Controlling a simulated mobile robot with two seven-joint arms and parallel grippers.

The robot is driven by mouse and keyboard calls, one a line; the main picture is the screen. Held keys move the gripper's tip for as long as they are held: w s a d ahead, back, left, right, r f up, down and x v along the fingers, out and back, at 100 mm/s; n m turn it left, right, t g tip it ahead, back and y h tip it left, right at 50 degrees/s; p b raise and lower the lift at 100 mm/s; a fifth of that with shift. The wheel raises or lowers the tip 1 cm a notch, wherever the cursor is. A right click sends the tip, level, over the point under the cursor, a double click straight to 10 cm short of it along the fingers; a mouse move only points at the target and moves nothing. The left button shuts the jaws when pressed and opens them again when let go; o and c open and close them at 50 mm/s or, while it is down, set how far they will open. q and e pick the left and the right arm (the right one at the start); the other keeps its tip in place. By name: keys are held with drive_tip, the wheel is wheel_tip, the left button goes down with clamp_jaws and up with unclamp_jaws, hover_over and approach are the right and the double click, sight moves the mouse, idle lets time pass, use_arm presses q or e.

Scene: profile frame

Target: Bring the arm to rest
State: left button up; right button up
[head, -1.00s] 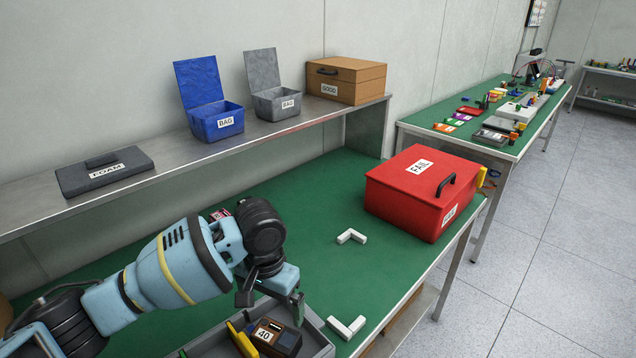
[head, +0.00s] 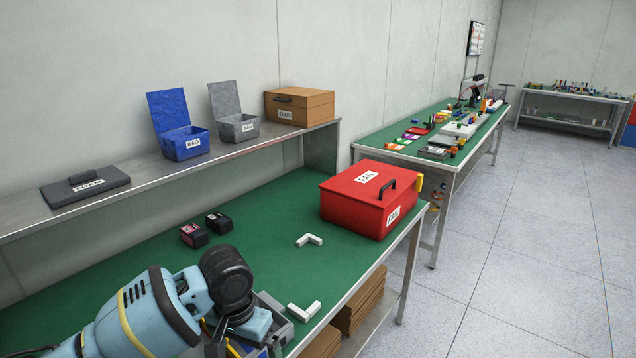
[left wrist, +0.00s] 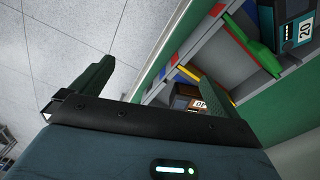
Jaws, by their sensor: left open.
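My left arm enters the head view at the lower left. Its gripper (head: 232,344) is low at the bottom edge, over the near part of the green bench (head: 270,222), partly hidden by my wrist. In the left wrist view the two dark fingers (left wrist: 152,92) stand apart with nothing between them. Beyond them is the grey compartment tray (left wrist: 245,85), with a dark block marked 20 (left wrist: 298,32) and a partly hidden block with an orange-edged label (left wrist: 186,103). The right gripper is not in view.
A red lidded box (head: 365,205) stands at the bench's right end. Two dark blocks (head: 194,235) (head: 219,222) and two white corner pieces (head: 308,240) (head: 304,311) lie on the bench. The shelf holds a blue bin (head: 185,142), grey bin (head: 237,127) and brown box (head: 299,106).

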use_arm(q)
drive_tip(key=s+d+f+n+t+h, duration=0.1)
drive_tip(key=s+d+f+t+h, duration=0.2)
drive_tip(key=f, duration=0.5)
drive_tip(key=s+d+f+t+h, duration=0.1)
drive_tip(key=s+d+f+h, duration=0.25)
drive_tip(key=f, duration=0.45)
drive_tip(key=s+a+f+t+y, duration=0.2)
drive_tip(key=s+a+f, duration=0.1)
drive_tip(key=s+a, duration=0.4)
drive_tip(key=s+a+f+n+t+y, duration=0.1)
drive_tip(key=s+a+f+t+y, duration=0.2)
drive_tip(key=s+a, duration=0.4)
drive_tip(key=s+f, duration=0.1)
drive_tip(key=s, duration=0.3)
drive_tip(key=shift+s+f, duration=0.15)
drive_tip(key=shift+f, duration=0.1)
